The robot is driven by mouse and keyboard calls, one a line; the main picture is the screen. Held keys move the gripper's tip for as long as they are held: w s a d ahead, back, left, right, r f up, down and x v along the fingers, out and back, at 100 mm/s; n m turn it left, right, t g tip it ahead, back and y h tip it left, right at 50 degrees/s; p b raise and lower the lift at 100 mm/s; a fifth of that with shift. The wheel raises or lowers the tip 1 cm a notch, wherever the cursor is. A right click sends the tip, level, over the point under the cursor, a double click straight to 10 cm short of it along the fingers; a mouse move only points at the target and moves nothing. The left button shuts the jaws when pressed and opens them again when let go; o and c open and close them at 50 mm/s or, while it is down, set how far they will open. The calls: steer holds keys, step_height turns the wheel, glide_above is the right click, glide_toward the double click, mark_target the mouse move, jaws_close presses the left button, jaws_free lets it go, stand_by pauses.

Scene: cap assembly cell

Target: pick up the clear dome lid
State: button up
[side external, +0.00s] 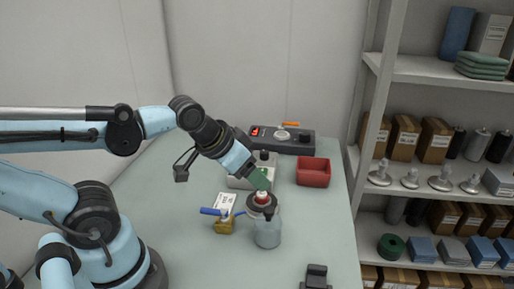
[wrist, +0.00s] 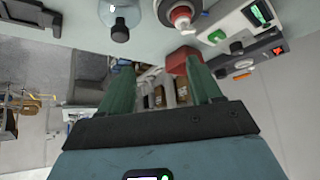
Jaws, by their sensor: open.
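The clear dome lid (side external: 267,236) stands on the table in the side view, a see-through rounded body with a dark top. In the wrist view, the clear dome lid (wrist: 112,10) is cut by the top edge, and its black knob points toward the camera. My gripper (side external: 262,180) has green fingers and hangs tilted down, above and slightly behind the lid. In the wrist view, my gripper (wrist: 158,68) has its fingers apart with nothing between them. The lid lies outside the fingers, apart from them.
A part with a red and white top (wrist: 183,15) in a dark ring stands close beside the lid. A blue-handled brass valve (side external: 225,225) lies to its left. A red bin (side external: 313,173) and a dark console (side external: 282,140) are behind. A shelf rack (side external: 430,75) stands right.

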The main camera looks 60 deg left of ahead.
stand_by(0.3)
steer(key=o, duration=0.5)
steer(key=r+n+g, duration=0.1)
steer(key=n+g, duration=0.6)
steer(key=n, duration=0.2)
glide_above(266, 209)
steer(key=shift+r, duration=0.2)
step_height(266, 209, down, 7)
steer(key=shift+r, duration=0.15)
steer(key=shift+w+d+f, duration=0.1)
steer(key=shift+f, duration=1.25)
steer(key=shift+w+d+f, duration=0.1)
steer(key=shift+f, duration=1.2)
